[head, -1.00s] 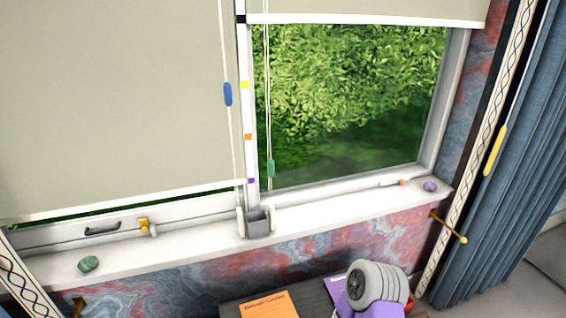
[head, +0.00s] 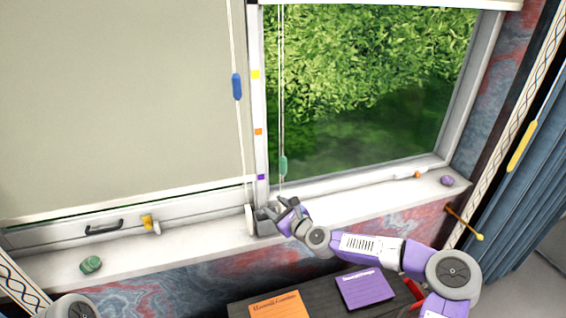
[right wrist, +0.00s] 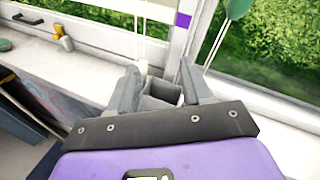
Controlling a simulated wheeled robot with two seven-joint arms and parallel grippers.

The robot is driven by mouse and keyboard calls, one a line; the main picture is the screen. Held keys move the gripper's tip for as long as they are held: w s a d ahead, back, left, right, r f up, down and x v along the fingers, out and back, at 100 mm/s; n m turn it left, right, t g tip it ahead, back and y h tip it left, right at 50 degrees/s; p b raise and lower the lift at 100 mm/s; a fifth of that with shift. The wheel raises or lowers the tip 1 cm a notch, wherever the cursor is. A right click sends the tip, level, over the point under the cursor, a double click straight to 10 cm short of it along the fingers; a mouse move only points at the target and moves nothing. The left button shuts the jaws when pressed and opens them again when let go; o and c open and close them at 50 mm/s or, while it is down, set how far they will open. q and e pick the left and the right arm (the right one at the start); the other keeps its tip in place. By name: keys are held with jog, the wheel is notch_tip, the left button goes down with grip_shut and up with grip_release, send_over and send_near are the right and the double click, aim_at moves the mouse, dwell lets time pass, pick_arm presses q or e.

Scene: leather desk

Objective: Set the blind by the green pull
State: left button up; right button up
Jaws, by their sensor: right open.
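The green pull (head: 283,166) hangs on the right blind's cord in front of the window, above the sill. It also shows at the top right of the right wrist view (right wrist: 238,9). The right blind (head: 440,3) is rolled high, with only its lower edge in the head view. My right gripper (head: 281,207) is open and empty, just below the green pull, by the grey box (head: 263,222) on the sill. In the right wrist view its fingers (right wrist: 159,82) stand apart on either side of that box, with the pull beyond and to the right. My left gripper is out of view.
A blue pull (head: 237,87) hangs on the left blind (head: 110,100), which is lowered almost to the sill. Yellow, orange and purple marks (head: 261,177) line the post between the windows. A yellow latch (head: 151,224) and green stone (head: 91,264) are at left.

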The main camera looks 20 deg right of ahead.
aim_at(285, 166)
jog(key=w+d+r+m+t, duration=0.1)
jog(key=d+r, duration=0.1)
jog(key=r, duration=0.1)
jog(key=d+r+m+h, duration=0.1)
jog(key=d+r+m, duration=0.1)
jog(key=r, duration=0.1)
jog(key=w+d+r+m+t, duration=0.1)
jog(key=d+r+m, duration=0.1)
jog(key=r, duration=0.1)
jog(key=shift+w+d+t+h, duration=0.25)
jog(key=shift+w+t+h, duration=0.05)
jog(key=shift+h, duration=0.1)
jog(key=shift+p+x, duration=0.8)
jog(key=shift+x, duration=2.7)
jog(key=shift+a, duration=0.1)
grip_shut()
